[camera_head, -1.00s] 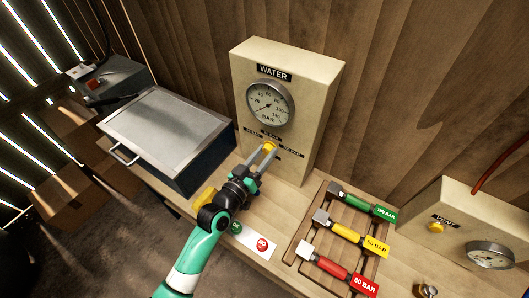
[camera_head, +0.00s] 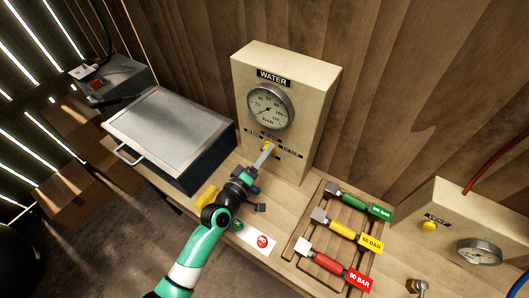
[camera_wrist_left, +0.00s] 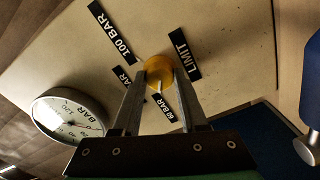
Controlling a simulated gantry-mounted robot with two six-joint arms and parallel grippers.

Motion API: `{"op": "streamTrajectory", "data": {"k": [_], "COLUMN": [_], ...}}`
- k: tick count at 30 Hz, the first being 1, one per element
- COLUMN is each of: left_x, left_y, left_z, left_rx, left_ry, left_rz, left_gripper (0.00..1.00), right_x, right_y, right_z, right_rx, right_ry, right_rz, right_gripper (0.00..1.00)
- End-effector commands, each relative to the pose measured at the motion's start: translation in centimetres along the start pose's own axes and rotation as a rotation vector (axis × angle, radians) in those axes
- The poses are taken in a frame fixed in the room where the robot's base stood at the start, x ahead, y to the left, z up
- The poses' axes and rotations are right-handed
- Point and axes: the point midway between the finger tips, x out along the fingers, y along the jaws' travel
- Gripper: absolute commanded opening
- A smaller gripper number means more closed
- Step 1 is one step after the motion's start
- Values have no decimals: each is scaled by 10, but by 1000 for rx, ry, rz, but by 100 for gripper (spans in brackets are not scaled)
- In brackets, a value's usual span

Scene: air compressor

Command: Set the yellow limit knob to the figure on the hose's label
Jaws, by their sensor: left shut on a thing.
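The yellow limit knob (camera_head: 267,147) is on the front of the beige WATER box (camera_head: 316,95), under its gauge (camera_head: 270,106). My left gripper (camera_head: 266,150) is shut on the knob. In the left wrist view, the two fingers clasp the knob (camera_wrist_left: 158,70) from both sides. A LIMIT label (camera_wrist_left: 184,54), a 100 BAR label (camera_wrist_left: 111,32) and other BAR labels surround it. A pale mark on the knob's lower side faces a BAR label between the fingers.
The wooden tray (camera_head: 289,248) sits right of my left arm. A metal-lidded box (camera_head: 168,125) stands left. A VENT box (camera_head: 465,215) with a yellow button and gauge is at right. A yellow object (camera_head: 206,196) lies beside my arm, partly hidden.

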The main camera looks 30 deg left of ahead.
Motion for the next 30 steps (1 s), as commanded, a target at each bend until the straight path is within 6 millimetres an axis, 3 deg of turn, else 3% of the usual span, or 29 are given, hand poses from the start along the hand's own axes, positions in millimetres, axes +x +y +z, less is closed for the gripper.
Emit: {"op": "streamTrajectory", "data": {"k": [22, 23, 27, 30], "left_x": [0, 0, 0, 0], "left_y": [0, 0, 0, 0], "left_z": [0, 0, 0, 0], "left_rx": [-108, -108, -107, -106], "left_ry": [1, 1, 1, 0], "left_rz": [2, 1, 1, 1], "left_gripper": [0, 44, 69, 72], "right_x": [2, 2, 2, 2], "right_y": [0, 0, 0, 0], "right_z": [-2, -2, -2, -2], "right_rx": [0, 0, 0, 0], "right_ry": [0, 0, 0, 0], "right_rz": [0, 0, 0, 0], "right_gripper": [50, 50, 50, 50]}}
